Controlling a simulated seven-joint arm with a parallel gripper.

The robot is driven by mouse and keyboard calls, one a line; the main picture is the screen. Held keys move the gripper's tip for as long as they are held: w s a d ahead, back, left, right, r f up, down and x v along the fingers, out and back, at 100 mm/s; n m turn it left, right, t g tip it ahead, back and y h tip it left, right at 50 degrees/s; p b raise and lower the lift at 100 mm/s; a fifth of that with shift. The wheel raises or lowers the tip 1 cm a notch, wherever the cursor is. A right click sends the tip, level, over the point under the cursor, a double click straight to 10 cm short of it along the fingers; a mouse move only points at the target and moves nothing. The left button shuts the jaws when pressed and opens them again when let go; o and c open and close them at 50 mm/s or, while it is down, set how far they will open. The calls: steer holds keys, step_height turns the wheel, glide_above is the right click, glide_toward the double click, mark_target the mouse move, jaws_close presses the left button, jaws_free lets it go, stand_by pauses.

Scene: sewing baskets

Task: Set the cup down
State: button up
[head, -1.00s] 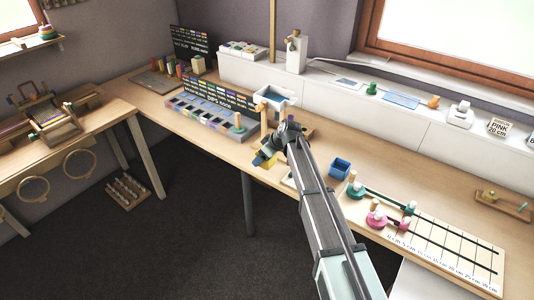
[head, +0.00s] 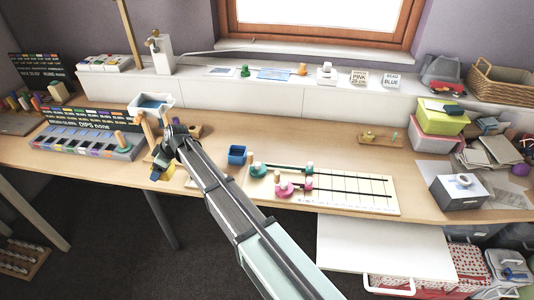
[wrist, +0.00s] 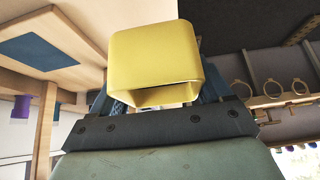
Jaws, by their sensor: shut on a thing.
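A yellow cup (wrist: 155,58) fills the middle of the wrist view, between the blue fingers of my gripper (wrist: 160,100). My gripper is shut on it.
A divided tray (head: 85,141) lies to the left. A white basin (head: 150,105) stands behind my gripper. Bare bench shows toward the back.

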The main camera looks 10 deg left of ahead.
steer(key=w+d+r+m+t, duration=0.1)
steer(key=w+d+r+m, duration=0.1)
steer(key=w+d, duration=1.1)
steer(key=w+d+r+m+t+h, duration=0.1)
steer(key=w+d+m+t+h, duration=0.15)
steer(key=d+m, duration=0.4)
steer(key=w+d+r+m+t+h, duration=0.1)
steer(key=w+d+m+h, duration=0.2)
steer(key=d, duration=0.7)
steer(key=w+d+r+m+t+h, duration=0.1)
steer(key=w+d+r+m+t, duration=0.15)
steer(key=d+m, duration=0.5)
steer(key=shift+n+g, duration=0.3)
steer(key=shift+n, duration=0.3)
steer(key=shift+w+d+f, duration=0.1)
steer(key=shift+d+f, duration=0.1)
steer(key=shift+f, duration=1.6)
steer(key=shift+w+d+f, duration=0.1)
steer(key=shift+d+f, duration=0.15)
steer(key=shift+f, duration=1.6)
steer(key=shift+d+f, duration=0.2)
steer(key=shift+f, duration=1.6)
steer(key=o, duration=1)
steer(key=shift+f, duration=0.15)
